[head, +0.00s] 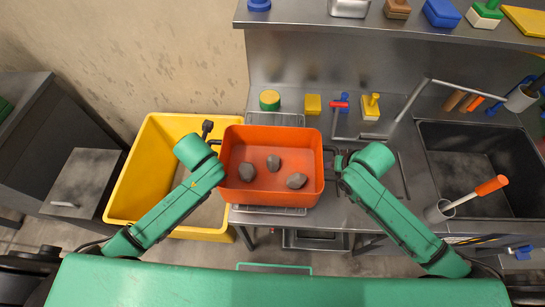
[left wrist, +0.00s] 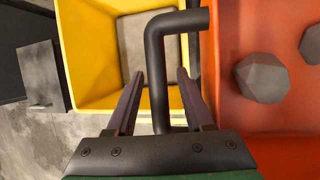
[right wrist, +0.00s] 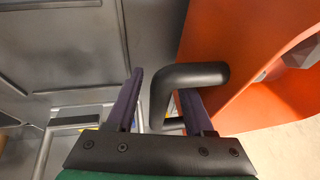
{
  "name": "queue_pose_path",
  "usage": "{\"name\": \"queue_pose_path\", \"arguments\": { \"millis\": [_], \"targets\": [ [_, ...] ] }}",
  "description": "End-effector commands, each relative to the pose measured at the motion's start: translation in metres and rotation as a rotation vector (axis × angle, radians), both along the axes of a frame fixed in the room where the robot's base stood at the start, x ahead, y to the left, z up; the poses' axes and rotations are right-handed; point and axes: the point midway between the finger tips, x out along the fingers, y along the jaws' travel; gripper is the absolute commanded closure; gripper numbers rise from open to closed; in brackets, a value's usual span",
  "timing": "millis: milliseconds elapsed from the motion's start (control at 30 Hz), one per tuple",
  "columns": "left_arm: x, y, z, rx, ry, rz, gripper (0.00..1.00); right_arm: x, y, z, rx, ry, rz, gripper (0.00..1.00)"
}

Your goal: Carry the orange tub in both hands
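The orange tub (head: 272,137) is at the front of the steel counter with several grey stones (head: 274,163) in it. It looks level; I cannot tell whether it rests on the rack below. My left gripper (head: 211,140) is at its left black handle, which runs between the fingers (left wrist: 160,80) with gaps on both sides. My right gripper (head: 340,162) is at its right black handle. In the right wrist view that handle (right wrist: 190,75) passes between the open fingers (right wrist: 162,85), with a gap beside it.
A yellow bin (head: 150,150) stands on the floor left of the tub. A steel sink (head: 470,160) is at the right, with an orange-handled tool (head: 490,186) in a cup before it. Small coloured tools (head: 371,105) lie behind the tub, below a shelf (head: 390,22).

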Motion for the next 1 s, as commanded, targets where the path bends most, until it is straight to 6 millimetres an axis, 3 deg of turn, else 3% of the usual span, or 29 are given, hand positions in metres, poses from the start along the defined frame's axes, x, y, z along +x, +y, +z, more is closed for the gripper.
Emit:
{"name": "queue_pose_path", "arguments": {
  "millis": [267, 367, 700, 867, 1000],
  "targets": [
    [-0.001, 0.0, 0.003, 0.002, 0.0, 0.001, 0.48, 0.0, -0.001, 0.0, -0.001, 0.0, 0.0, 0.48],
    [-0.005, -0.002, 0.016, 0.001, -0.003, -0.001, 0.48, 0.0, -0.001, 0.001, -0.002, 0.0, -0.001, 0.48],
    [-0.039, -0.018, 0.094, 0.0, -0.003, -0.004, 0.48, 0.0, -0.001, 0.0, -0.002, 0.0, -0.001, 0.48],
    [-0.046, -0.021, 0.109, 0.0, -0.001, -0.001, 0.48, 0.0, -0.001, 0.001, -0.002, 0.0, -0.001, 0.48],
    [-0.047, -0.021, 0.11, 0.001, 0.001, 0.001, 0.48, -0.007, -0.004, 0.017, -0.001, -0.001, -0.001, 0.48]
  ]
}}
